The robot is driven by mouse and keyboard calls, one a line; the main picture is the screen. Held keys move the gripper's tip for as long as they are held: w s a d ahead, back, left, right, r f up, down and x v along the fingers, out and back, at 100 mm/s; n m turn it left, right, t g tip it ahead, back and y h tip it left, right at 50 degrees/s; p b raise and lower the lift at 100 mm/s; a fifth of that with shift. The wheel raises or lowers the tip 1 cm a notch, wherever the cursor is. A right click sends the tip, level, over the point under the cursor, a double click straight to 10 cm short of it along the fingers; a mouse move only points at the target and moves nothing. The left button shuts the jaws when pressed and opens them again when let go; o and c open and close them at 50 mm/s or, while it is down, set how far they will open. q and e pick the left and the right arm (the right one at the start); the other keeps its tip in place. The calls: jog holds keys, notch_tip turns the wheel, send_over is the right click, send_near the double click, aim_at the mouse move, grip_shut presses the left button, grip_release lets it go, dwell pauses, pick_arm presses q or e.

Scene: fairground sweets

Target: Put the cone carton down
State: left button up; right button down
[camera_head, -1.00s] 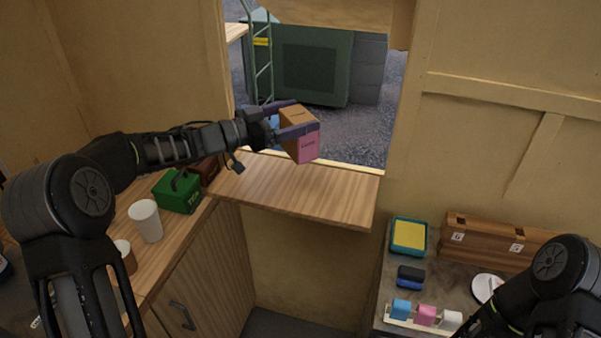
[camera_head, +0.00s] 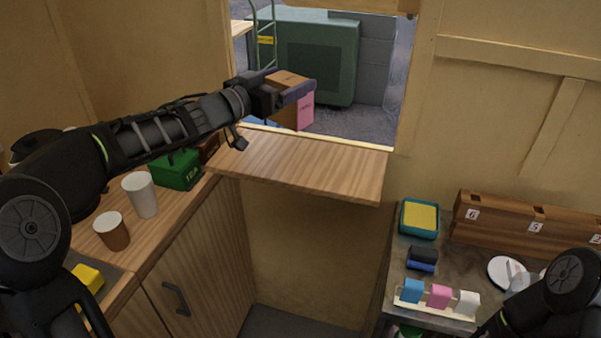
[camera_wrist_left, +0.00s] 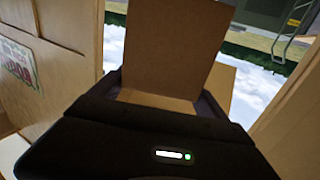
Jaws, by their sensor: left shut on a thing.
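My left gripper (camera_head: 287,86) is shut on the cone carton (camera_head: 306,112), a brown box with a pink side. It holds the carton in the hatch opening, at or beyond the far edge of the wooden hatch shelf (camera_head: 310,168). I cannot tell whether the carton touches anything below. In the left wrist view the carton's plain brown faces (camera_wrist_left: 170,50) fill the space between the fingers (camera_wrist_left: 160,95). My right arm shows at the lower right, but its gripper is out of the picture.
The hatch shelf is bare. On the left counter stand a green tea box (camera_head: 178,170), a white cup (camera_head: 141,195) and a brown cup (camera_head: 112,231). At right are a teal tub (camera_head: 419,219) and a numbered wooden box (camera_head: 520,228). A green machine (camera_head: 318,55) stands outside.

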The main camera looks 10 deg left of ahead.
aim_at(286, 122)
pick_arm(q)
jog(key=shift+w+a+f+y, duration=0.2)
jog(key=shift+w+a+y, duration=0.1)
jog(key=shift+w+a, duration=0.05)
jog(key=shift+s, duration=0.1)
notch_tip(286, 122, down, 5)
jog(key=shift+r+b, duration=0.15)
jog(key=shift+b, duration=0.4)
notch_tip(286, 122, down, 5)
jog(key=shift+f, duration=0.15)
